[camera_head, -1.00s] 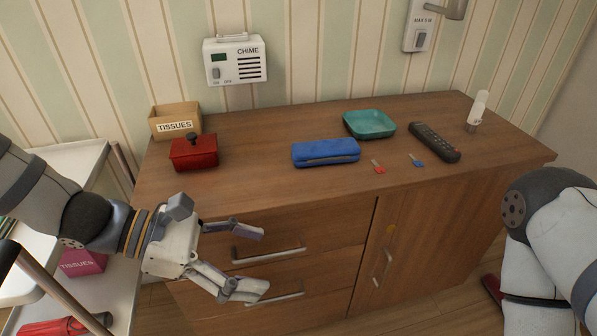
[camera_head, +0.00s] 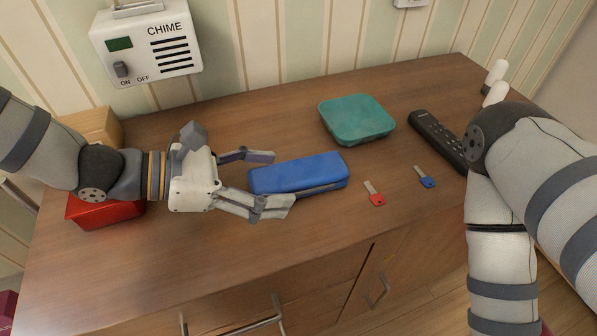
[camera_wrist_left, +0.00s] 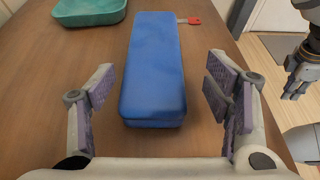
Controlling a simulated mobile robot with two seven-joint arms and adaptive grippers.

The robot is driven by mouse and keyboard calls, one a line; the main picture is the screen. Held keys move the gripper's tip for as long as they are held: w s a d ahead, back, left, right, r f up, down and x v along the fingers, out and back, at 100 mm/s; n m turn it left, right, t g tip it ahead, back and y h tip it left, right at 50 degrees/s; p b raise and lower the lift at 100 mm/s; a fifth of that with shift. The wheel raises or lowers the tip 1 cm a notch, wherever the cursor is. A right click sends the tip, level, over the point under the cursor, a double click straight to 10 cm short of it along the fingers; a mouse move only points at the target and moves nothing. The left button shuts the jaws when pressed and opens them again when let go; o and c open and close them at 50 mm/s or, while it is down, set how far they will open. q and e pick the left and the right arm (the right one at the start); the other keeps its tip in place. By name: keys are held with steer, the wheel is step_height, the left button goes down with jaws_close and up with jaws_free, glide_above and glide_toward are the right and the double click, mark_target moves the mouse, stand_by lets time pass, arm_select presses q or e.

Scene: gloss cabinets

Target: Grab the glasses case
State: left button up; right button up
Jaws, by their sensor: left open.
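The blue glasses case (camera_head: 300,172) lies closed on the wooden cabinet top. In the left wrist view the case (camera_wrist_left: 155,65) points lengthwise away from me, with its near end between the fingers. My left gripper (camera_head: 268,180) is open around the left end of the case, with gaps on both sides in the wrist view (camera_wrist_left: 160,100). It holds nothing. My right arm comes in at the right. In the left wrist view the fingers of my right gripper (camera_wrist_left: 297,82) show at the right edge, too partly seen to tell their state.
A teal dish (camera_head: 356,120) stands behind the case. A red key (camera_head: 375,196), a blue key (camera_head: 426,178) and a black remote (camera_head: 438,138) lie to the right. A red box (camera_head: 100,212) is partly under my left arm. The cabinet's front edge is clear.

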mark_target(292, 172)
arm_select(q)
steer(key=d, duration=0.1)
steer(key=w+d, duration=0.1)
steer(key=d, duration=0.1)
steer(key=w+d, duration=0.1)
steer(key=shift+d+f, duration=0.35)
steer(key=shift+d, duration=0.05)
steer(key=c, duration=1.3)
steer(key=shift+o, duration=0.2)
